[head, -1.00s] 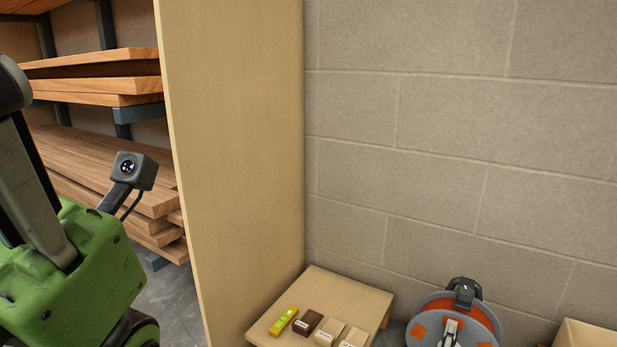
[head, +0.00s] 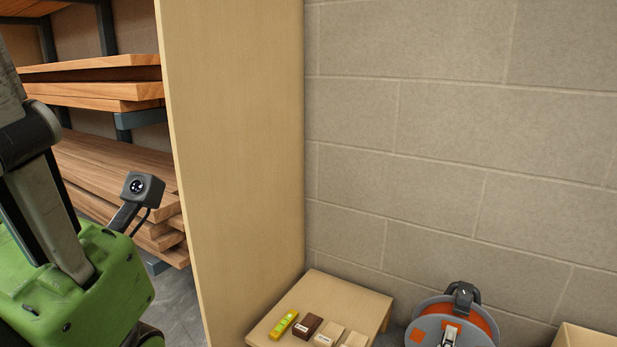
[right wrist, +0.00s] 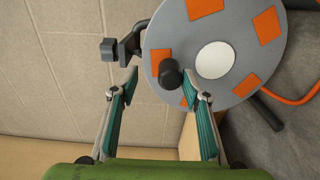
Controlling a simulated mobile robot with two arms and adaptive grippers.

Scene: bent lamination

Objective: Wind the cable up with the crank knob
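The cable reel (head: 480,324) stands on the floor by the wall at the bottom right of the head view, cut off by the lower edge. In the right wrist view, its grey disc (right wrist: 225,25) has orange patches and a white hub. The black crank knob (right wrist: 171,74) sticks out from the disc. My right gripper (right wrist: 165,84) is open, with its teal fingers on either side of the knob in the picture; no contact is clear. Orange cable (right wrist: 295,99) runs off at the right. My left arm is at the left of the head view; its fingers are not visible.
A low wooden table (head: 355,297) left of the reel bears several small blocks and a yellow item (head: 283,325). A tall wooden panel (head: 235,150) divides off racks of boards (head: 100,175). A box (head: 585,338) stands right of the reel.

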